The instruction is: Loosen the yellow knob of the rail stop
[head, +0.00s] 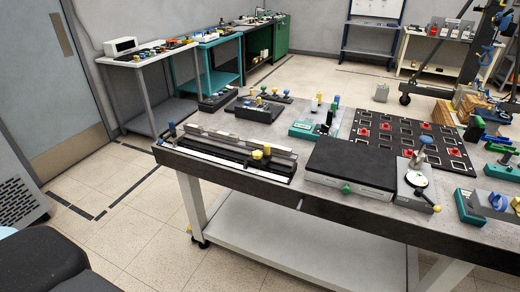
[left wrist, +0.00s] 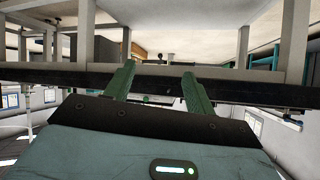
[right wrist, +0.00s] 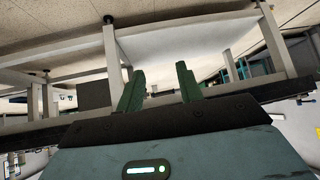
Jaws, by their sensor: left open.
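The rail stop (head: 260,160) is a small dark block on the long rail (head: 215,146) at the front left of the workbench. Yellow knob shapes (head: 267,149) show on top of it; they are too small to tell apart well. My left gripper (left wrist: 158,70) is open and empty in the left wrist view, with its green fingers apart. My right gripper (right wrist: 160,68) is also open and empty in the right wrist view. Both wrist views show a bench edge and legs upside down, and no rail stop. Neither gripper shows in the head view.
A black flat pad (head: 350,162) lies right of the rail. A dark panel with red buttons (head: 410,137) and a teal box (head: 303,130) stand behind. A round dial device (head: 417,180) is farther right. Floor (head: 130,215) is open left of the bench.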

